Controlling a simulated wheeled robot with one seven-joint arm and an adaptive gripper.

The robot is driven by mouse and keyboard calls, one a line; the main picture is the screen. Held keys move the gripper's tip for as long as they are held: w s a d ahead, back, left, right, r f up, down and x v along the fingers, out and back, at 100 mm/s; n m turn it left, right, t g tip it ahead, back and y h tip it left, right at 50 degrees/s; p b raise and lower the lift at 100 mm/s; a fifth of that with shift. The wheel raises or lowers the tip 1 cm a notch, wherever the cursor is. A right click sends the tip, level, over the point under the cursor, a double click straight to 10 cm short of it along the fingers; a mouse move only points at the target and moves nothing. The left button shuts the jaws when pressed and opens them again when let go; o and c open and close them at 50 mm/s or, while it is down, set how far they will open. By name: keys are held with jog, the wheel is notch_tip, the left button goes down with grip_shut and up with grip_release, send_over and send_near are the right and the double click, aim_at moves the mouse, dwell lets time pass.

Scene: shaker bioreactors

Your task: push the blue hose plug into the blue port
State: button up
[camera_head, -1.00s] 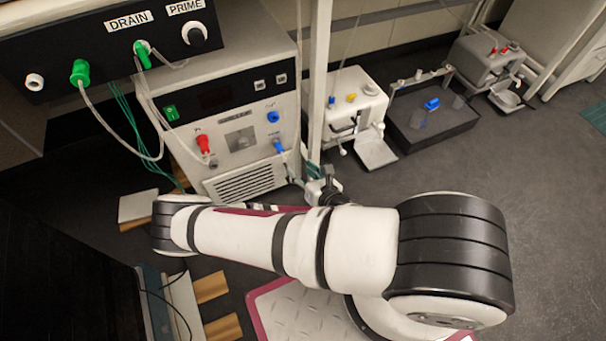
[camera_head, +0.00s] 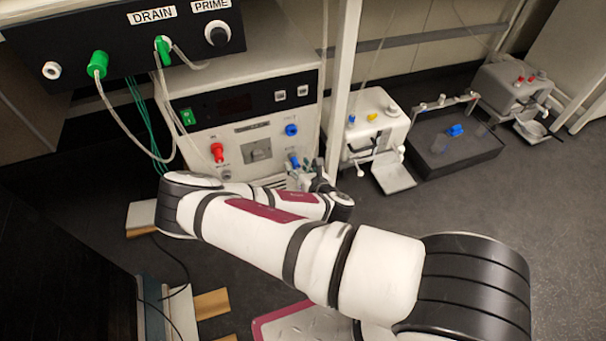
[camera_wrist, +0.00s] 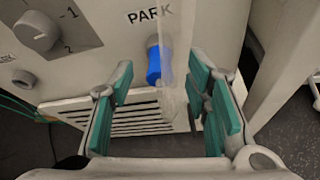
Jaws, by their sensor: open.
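The blue hose plug (camera_head: 294,161) sits on the front of the white machine, low on the right. In the wrist view the blue plug (camera_wrist: 154,66) is under a PARK label, with a clear hose partly in front of it. The blue port (camera_head: 291,129) is a blue ring higher on the same panel; it is not visible in the wrist view. My gripper (camera_head: 302,180) is close to the machine's front, just below the plug. In the wrist view my gripper (camera_wrist: 162,78) is open, with green pads on either side of the plug and hose, neither clearly touching the plug.
A red plug (camera_head: 218,152) is on the machine's left side. A black panel (camera_head: 125,45) with green plugs and hanging hoses overhangs at upper left. A pale post (camera_head: 342,85) stands right of the machine. Smaller pump units (camera_head: 375,120) stand beyond it.

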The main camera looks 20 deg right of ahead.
jog(key=shift+w, duration=0.15)
jog(key=shift+c, duration=0.4)
grip_shut()
jog(key=shift+s, duration=1.5)
jog(key=shift+s+p, duration=0.35)
jog(key=shift+s, duration=1.1)
